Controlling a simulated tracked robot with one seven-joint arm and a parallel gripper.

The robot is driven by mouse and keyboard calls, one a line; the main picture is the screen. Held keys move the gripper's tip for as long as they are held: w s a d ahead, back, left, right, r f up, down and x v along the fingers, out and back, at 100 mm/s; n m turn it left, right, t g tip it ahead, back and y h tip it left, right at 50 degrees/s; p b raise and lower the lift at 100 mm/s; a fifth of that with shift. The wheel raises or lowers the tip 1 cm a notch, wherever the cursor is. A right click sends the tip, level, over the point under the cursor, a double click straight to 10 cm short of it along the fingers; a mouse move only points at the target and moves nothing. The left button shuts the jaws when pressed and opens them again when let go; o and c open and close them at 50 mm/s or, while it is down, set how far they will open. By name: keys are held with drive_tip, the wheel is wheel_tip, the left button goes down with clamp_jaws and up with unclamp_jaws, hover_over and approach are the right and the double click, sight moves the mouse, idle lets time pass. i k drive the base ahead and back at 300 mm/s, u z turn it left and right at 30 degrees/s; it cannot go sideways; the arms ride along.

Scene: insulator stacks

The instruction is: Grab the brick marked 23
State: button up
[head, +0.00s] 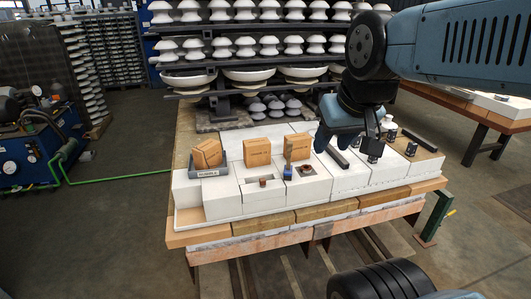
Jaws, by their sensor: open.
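No number 23 can be read on any brick from here. Three tan-orange bricks stand on the white block surface of the table. The left brick (206,153) leans, tilted, in a grey labelled tray (208,173). The middle brick (257,152) stands upright with faint dark print on its face. The right brick (297,147) stands upright, with a thin tool partly in front of it. My gripper (346,142) hangs, open, over the right half of the table, to the right of the bricks and apart from them.
A blue-handled tool (288,171) and small reddish pieces (305,170) lie in front of the bricks. A black bar (338,157) and several dark cylinders (411,148) are near my gripper. Shelves of white insulators (245,45) stand behind the table.

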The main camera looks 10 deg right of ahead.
sight(257, 152)
drive_tip(key=u, duration=0.15)
drive_tip(key=i, duration=0.9)
drive_tip(key=z, duration=0.05)
